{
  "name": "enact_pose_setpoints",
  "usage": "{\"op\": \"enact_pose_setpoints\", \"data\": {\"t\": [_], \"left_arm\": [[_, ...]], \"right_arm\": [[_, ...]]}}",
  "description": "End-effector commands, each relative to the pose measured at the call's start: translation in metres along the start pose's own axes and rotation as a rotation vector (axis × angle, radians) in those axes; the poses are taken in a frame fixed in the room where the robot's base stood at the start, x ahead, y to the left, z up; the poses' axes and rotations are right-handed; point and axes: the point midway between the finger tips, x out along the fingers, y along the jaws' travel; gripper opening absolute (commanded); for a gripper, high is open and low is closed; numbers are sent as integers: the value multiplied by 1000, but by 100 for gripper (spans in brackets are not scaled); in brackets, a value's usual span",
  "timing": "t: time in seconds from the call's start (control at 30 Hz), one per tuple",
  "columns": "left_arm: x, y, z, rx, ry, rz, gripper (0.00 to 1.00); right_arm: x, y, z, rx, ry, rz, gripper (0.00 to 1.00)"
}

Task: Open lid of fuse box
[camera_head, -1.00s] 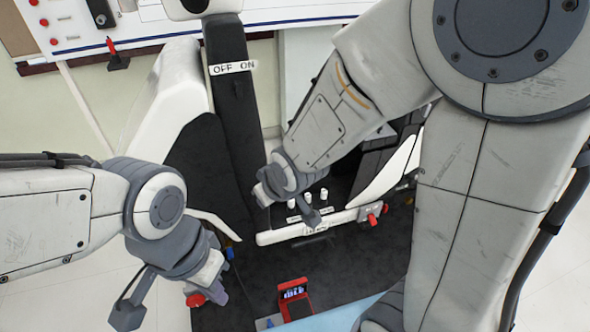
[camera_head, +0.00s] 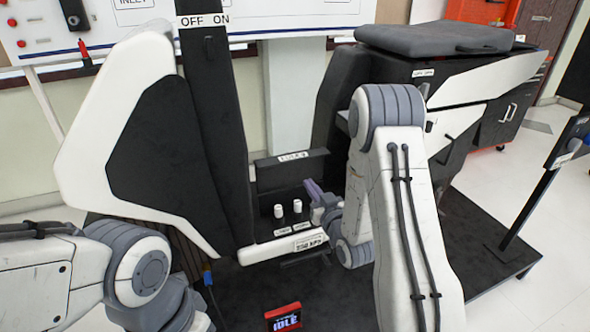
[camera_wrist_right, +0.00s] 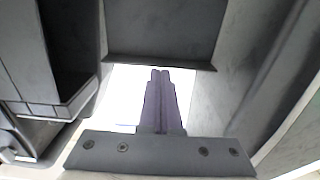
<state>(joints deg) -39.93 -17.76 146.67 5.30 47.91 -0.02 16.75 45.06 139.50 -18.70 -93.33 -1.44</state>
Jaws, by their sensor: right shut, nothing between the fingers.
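The fuse box area is in the middle of the head view: a black panel with a white label (camera_head: 293,157) stands behind white cylindrical plugs (camera_head: 279,211) on a black base. I cannot tell whether this panel is the lid. My right gripper (camera_head: 312,187) is just right of it, its purple fingers shut and empty. In the right wrist view the shut fingers (camera_wrist_right: 160,75) point up toward the lower edge of a dark panel (camera_wrist_right: 160,35); contact is unclear. My left wrist shows at lower left, with its fingers outside the picture.
A tall black column with an OFF ON label (camera_head: 204,21) and a white-and-black side panel (camera_head: 150,140) stand left. A red IDLE display (camera_head: 284,318) is at the bottom.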

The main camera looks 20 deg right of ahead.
Motion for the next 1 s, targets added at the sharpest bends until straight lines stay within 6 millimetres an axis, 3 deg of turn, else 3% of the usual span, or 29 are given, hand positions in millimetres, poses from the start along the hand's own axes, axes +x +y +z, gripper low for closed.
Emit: {"op": "enact_pose_setpoints", "data": {"t": [0.3, 0.5, 0.7, 1.0], "left_arm": [[10, -1, 0, 0, 0, 0, 0], [16, -1, 1, 0, 0, 0, 0], [18, -1, 1, 0, 0, 0, 0], [18, -1, 1, 0, 0, 0, 0]], "right_arm": [[70, -1, 1, -1, 3, -2, 0], [102, -1, 1, -1, 1, -2, 0], [116, -1, 1, 0, -2, 0, 0], [117, -1, 0, 0, -2, 0, 0]]}}
